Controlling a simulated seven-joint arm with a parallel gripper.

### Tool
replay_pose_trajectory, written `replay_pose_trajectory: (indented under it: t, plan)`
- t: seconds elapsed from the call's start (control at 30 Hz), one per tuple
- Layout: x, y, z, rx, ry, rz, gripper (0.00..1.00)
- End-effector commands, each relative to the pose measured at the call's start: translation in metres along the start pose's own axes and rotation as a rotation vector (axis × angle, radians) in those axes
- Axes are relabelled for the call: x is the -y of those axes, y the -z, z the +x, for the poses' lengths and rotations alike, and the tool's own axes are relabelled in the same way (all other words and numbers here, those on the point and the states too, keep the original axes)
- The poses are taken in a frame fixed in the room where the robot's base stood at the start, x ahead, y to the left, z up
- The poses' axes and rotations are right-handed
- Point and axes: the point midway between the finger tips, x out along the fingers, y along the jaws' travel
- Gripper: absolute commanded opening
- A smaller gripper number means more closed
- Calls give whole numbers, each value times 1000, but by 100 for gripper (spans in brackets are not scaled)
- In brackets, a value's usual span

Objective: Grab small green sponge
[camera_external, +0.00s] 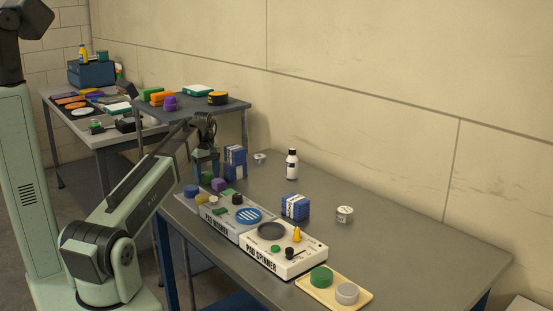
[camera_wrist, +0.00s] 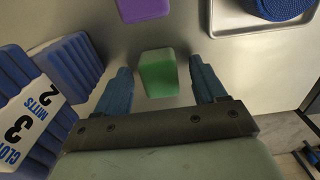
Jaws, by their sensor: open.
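A small green sponge (camera_wrist: 158,78) lies on the grey bench in the wrist view, between the two blue fingers of my gripper (camera_wrist: 159,68). The fingers are open, with a gap on each side of it. The sponge also shows as a small green patch (camera_external: 207,177) in the external view, partly hidden by my arm. My gripper (camera_external: 207,167) points down just above it there. I cannot tell its exact height over the bench.
A purple block (camera_wrist: 143,9) lies just beyond the sponge. Blue cloth packs (camera_wrist: 68,62) stand close on the left. A metal tray (camera_wrist: 231,34) with a blue round pad (camera_wrist: 275,6) is at the upper right. A white bottle (camera_external: 292,164) stands further back on the bench.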

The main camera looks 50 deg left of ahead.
Motion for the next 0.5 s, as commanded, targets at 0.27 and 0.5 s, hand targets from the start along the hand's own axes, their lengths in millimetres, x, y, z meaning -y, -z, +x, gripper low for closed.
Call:
replay_pose_trajectory:
  t: [0.27, 0.5]
  plan:
    - [0, 0, 3, 0, 0, 0, 69]
    - [0, 0, 3, 0, 0, 0, 46]
